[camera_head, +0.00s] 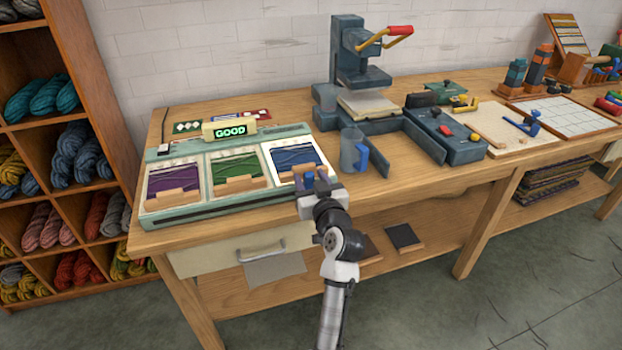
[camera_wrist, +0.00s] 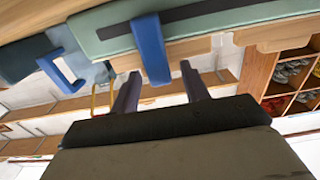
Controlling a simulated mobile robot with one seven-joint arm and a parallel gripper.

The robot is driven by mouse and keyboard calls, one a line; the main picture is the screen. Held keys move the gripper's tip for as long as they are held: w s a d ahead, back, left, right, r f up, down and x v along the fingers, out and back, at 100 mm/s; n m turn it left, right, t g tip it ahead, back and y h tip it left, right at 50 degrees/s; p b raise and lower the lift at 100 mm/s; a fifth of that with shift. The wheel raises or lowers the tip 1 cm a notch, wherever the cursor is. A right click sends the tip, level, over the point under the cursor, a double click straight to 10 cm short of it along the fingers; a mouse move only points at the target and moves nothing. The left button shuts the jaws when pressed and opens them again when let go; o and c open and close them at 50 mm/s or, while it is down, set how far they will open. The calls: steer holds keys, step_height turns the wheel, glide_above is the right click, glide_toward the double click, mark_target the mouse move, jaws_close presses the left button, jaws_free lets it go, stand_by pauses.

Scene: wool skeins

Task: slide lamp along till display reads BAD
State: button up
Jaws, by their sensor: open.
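A pale green tester (camera_head: 165,212) lies on the left of the workbench with three windows, holding purple, green and blue yarn. Its display (camera_head: 230,131) reads GOOD in green letters. The right window (camera_head: 296,157) has a bright white surround; I cannot tell for sure which part is the lamp. A blue upright tab (camera_wrist: 152,50) hangs over the tester's front edge in the wrist view. My gripper (camera_head: 318,180) is at the tester's front right corner. In the wrist view my gripper (camera_wrist: 159,75) is open, its fingers either side of the tab's lower end, with nothing clamped.
A grey mug with a blue handle (camera_head: 350,152) stands close right of the tester. A dark press (camera_head: 360,75) with a red-tipped lever stands behind it. The workbench (camera_head: 390,190) has bare wood in front of the press. Yarn shelves (camera_head: 95,120) stand at left.

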steer(key=shift+c, duration=0.4)
jaws_close()
steer(key=shift+a, duration=0.1)
